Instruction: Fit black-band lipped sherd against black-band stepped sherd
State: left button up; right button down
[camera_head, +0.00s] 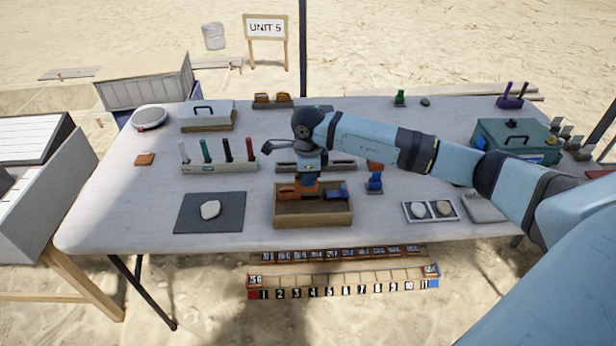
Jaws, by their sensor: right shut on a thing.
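My right gripper (309,183), its arm coming in from the right, is pointed down over a wooden tray (313,221). It is shut on a small orange-brown piece, mostly hidden by the jaws. Another orange-brown piece (288,191) shows beside it at the tray's back left. I cannot make out black bands, a lip or a step at this size, so I cannot tell which sherd is which or whether they touch. My left gripper is out of view.
A blue item (337,191) is at the tray's back right, a blue stand (375,184) beside it. A dark mat (187,221) with a pale stone (210,209) lies left. A rack of coloured markers (220,168) stands behind.

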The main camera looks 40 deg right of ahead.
aim_at(308, 191)
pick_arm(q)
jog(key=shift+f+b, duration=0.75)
pick_arm(e)
jog(key=shift+f, duration=1.15)
pick_arm(q)
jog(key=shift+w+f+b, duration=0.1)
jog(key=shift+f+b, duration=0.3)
jog(key=shift+b, duration=0.5)
pick_arm(e)
jog(key=shift+f, duration=1.25)
jog(key=c, duration=1.1)
grip_release()
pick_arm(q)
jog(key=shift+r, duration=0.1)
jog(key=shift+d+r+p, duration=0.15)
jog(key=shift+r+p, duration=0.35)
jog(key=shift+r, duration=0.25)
pick_arm(e)
notch_tip(308, 191, up, 14)
jog(key=shift+f, duration=0.1)
